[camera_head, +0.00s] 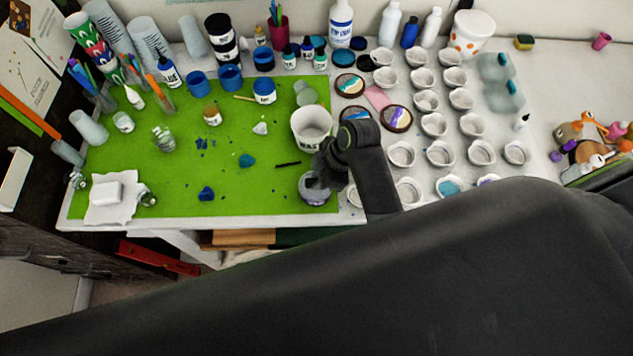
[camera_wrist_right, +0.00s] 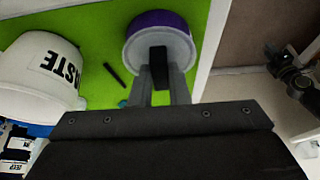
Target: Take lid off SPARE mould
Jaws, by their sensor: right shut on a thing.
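A round pot, pale on top with a purple side (camera_wrist_right: 155,20), stands at the front right of the green mat; it also shows in the head view (camera_head: 316,199). No lettering on it can be read. My right gripper (camera_head: 318,181) is over it from above. In the right wrist view its two grey fingers (camera_wrist_right: 160,88) are shut on a black upright knob (camera_wrist_right: 159,62) on the pale lid (camera_wrist_right: 176,50). I cannot tell whether the lid is seated or raised. A dark part at the right wrist view's right edge looks like my left gripper (camera_wrist_right: 292,75); its fingers are unclear.
A white cup marked WASTE (camera_head: 311,130) stands just behind the pot, close to my right gripper. A thin black stick (camera_head: 288,163) lies to the left. Rows of small white cups (camera_head: 440,153) fill the table to the right. The green mat (camera_head: 255,195) is mostly clear at front.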

